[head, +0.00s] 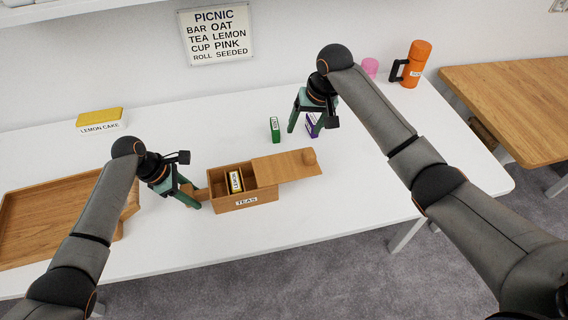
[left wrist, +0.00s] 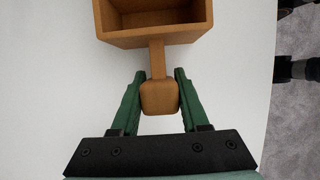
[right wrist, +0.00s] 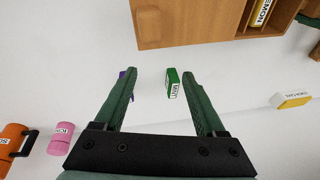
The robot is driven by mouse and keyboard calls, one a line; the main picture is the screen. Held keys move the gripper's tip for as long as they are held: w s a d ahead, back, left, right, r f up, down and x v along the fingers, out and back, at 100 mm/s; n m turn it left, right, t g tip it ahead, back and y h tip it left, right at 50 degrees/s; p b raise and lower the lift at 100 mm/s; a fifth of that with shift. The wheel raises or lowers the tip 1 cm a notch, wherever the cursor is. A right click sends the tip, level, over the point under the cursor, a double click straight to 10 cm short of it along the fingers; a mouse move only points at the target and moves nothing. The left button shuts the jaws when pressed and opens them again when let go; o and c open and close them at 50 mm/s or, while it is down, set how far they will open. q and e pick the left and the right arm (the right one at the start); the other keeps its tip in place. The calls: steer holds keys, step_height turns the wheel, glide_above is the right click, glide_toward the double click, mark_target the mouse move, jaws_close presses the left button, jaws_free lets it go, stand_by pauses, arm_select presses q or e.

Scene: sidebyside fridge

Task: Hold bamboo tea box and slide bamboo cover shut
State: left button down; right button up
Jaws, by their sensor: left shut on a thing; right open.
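The wooden tea box (head: 241,202), labelled TEAS, stands on the white table. Its bamboo cover (head: 283,166) is partly open and juts out to the right, with a round knob (head: 309,156) at its right end. A yellow lemon tea packet (head: 235,182) stands in the uncovered left part. My left gripper (head: 190,197) is shut on the handle (left wrist: 160,97) at the box's left end. My right gripper (head: 303,131) is open and empty above the table behind the cover. In the right wrist view, the cover (right wrist: 190,18) is at the top, beyond the fingertips.
A green mint packet (head: 274,130) and a purple packet (head: 312,124) stand near my right gripper. A wooden tray (head: 40,215) lies left. A lemon cake box (head: 100,120), pink cup (head: 371,67) and orange flask (head: 416,65) stand at the back. The table front is clear.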

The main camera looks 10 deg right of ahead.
mark_target(309, 149)
steer(key=s+r+n+g+h, duration=0.2)
steer(key=s+r+g, duration=0.1)
steer(key=r, duration=0.3)
steer(key=shift+s+d+f, duration=0.1)
steer(key=shift+f, duration=2.85)
steer(key=shift+s+d+f, duration=0.1)
steer(key=shift+f, duration=2.85)
steer(key=shift+c, duration=0.4)
jaws_close()
